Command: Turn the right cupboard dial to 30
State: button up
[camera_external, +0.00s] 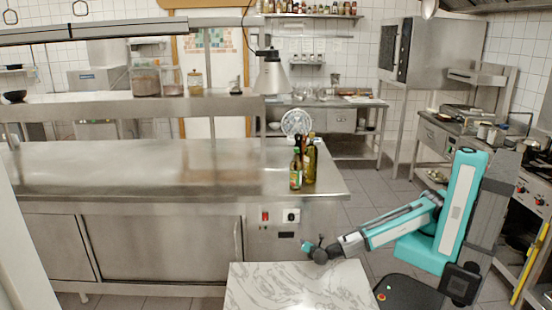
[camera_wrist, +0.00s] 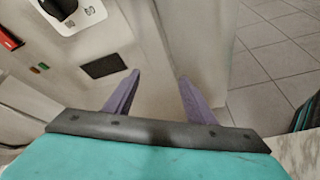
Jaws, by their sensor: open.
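The cupboard dial (camera_external: 291,215) is a black knob on a white marked plate, on the front of the steel counter near its right end. In the wrist view the dial (camera_wrist: 60,8) is at the top left, cut off by the frame edge. Its setting cannot be read. My gripper (camera_external: 308,246) is just below and right of the dial in the external view, apart from it. In the wrist view its two purple fingers (camera_wrist: 158,76) are spread with nothing between them.
A red switch (camera_external: 265,216) sits left of the dial, and a dark rectangle (camera_wrist: 103,66) is on the panel below it. A marble-topped table (camera_external: 295,288) stands in front, under my gripper. Bottles (camera_external: 296,170) stand on the counter above. Tiled floor (camera_wrist: 265,60) is open to the right.

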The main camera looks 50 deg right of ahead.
jog(key=a+r+m+t+h+b, duration=0.1)
jog(key=a+r+m+t+b, duration=0.1)
jog(key=a+r+b, duration=0.5)
jog(key=m+t+h+b, duration=0.2)
jog(key=m+b, duration=0.1)
jog(key=b, duration=0.4)
send_near(292, 220)
jog(key=v, duration=0.5)
jog(key=shift+w+d+r, duration=0.1)
jog(key=shift+d+r, duration=0.1)
jog(key=shift+d, duration=0.05)
jog(key=shift+w+d, duration=0.1)
jog(key=shift+w, duration=0.05)
jog(key=b+x, duration=0.2)
jog(key=x, duration=1.1)
jog(key=shift+w+d+f, duration=0.15)
jog(key=shift+w, duration=0.1)
jog(key=c, duration=1)
